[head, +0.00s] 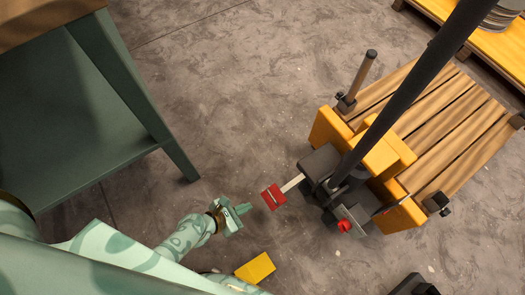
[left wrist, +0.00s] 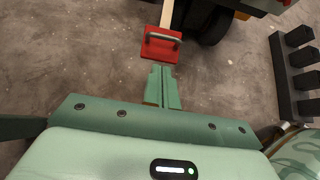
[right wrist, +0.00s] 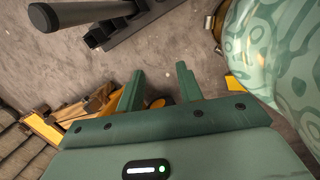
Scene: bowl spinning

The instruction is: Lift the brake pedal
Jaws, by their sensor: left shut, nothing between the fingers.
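The red brake pedal (head: 273,196) is at the end of a pale metal arm on the front of a yellow and black wheeled cart (head: 408,211). In the left wrist view the pedal (left wrist: 161,47) shows a grey metal loop on its face. My left gripper (head: 243,209) is shut and empty, just left of the pedal in the head view. In the left wrist view its fingertips (left wrist: 162,67) point at the pedal's near edge; I cannot tell whether they touch. My right gripper (right wrist: 159,68) is open and empty over the floor.
A black handle pole (head: 410,80) rises from the cart, which has a wooden slat deck (head: 440,140). A smaller red part (head: 344,226) sits lower on it. A green table (head: 75,120) stands at left. A yellow block (head: 255,268) is near the bottom. Floor around the pedal is clear.

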